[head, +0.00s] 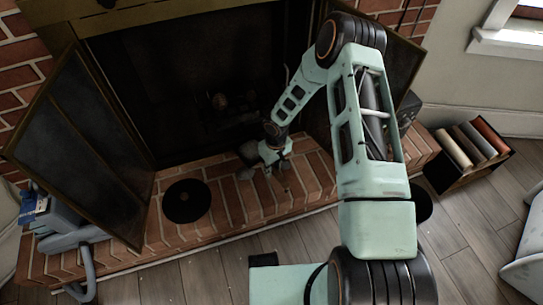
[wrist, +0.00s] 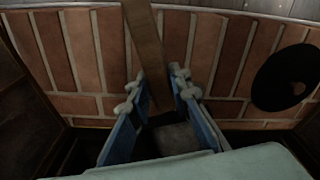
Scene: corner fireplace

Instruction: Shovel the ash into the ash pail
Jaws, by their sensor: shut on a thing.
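My gripper (head: 277,168) is low over the brick hearth at the mouth of the firebox. In the wrist view its blue fingers (wrist: 155,85) are closed around a flat brown handle (wrist: 146,45), which looks like the shovel's. A grey piece (wrist: 176,138), perhaps the shovel's pan, lies beyond the fingers; a grey shape (head: 248,151) also shows left of my gripper in the head view. A dark, pail-like thing (head: 424,205) stands on the floor at right, partly hidden by my arm. I cannot make out ash in the dark firebox.
Open screen doors (head: 80,145) flank the firebox (head: 220,65). Blue-grey items (head: 65,225) sit at the hearth's left end.

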